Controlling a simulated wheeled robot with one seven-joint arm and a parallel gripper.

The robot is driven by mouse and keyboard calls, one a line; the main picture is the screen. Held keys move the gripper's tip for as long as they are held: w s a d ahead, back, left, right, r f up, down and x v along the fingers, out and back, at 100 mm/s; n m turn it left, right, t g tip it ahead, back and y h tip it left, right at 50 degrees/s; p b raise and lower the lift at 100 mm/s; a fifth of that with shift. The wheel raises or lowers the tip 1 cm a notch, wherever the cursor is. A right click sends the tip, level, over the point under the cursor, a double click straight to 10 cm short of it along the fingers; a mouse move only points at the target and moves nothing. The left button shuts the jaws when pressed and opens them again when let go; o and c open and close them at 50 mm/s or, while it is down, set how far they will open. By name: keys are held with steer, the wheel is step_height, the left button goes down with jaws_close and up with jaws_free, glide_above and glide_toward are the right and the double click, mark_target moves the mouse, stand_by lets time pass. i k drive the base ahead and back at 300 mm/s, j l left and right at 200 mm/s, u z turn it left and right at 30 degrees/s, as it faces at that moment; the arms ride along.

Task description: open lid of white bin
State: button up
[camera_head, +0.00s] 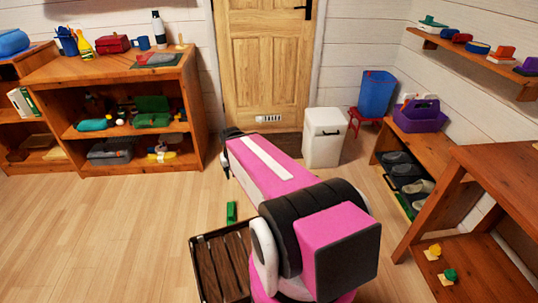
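The white bin (321,150) stands on the floor near the back wall, just right of the wooden door. Its lid (325,117) looks shut, and a small dark handle shows near the top of its front. My pink and black arm reaches forward over the floor, in front of the bin and to its left. The far end of the arm is near the door's foot, apart from the bin in the picture.
A red stool (366,123) with a blue bucket (376,93) stands right of the bin. A wooden shoe bench (440,150) lines the right wall. A dark slatted crate (221,265) and a green block (231,212) are on the floor. Open floor lies at left.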

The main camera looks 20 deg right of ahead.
mark_target(325, 121)
steer(key=z, duration=1.4)
steer(key=i+l, duration=0.1)
steer(key=i, duration=0.3)
steer(key=i+l+u, duration=0.1)
steer(key=i, duration=0.3)
